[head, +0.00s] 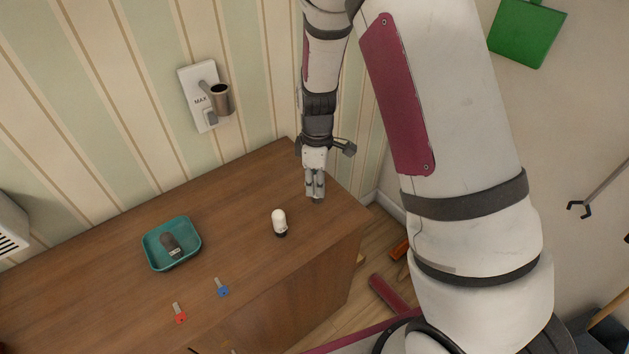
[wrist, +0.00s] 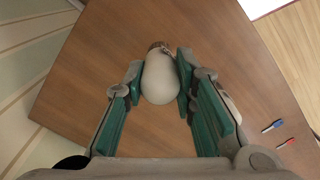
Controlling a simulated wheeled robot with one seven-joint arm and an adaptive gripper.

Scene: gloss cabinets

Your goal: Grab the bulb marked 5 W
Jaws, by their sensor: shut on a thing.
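My gripper (head: 315,188) is above the right end of the wooden cabinet top. In the wrist view, my gripper (wrist: 160,85) is shut on a white round bulb (wrist: 160,82); its brownish base points away from the camera. In the head view the fingers largely hide this bulb. A second white bulb (head: 279,220) with a dark base stands upright on the cabinet top, left of and nearer than my gripper. It shows partly behind the right finger in the wrist view (wrist: 229,106). I cannot read a wattage mark on either bulb.
A teal tray (head: 149,258) on the left of the cabinet top (head: 95,250) holds a dark grey item (head: 170,244). A wall fixture marked MAX (head: 200,98) carries a metal cup (head: 221,102).

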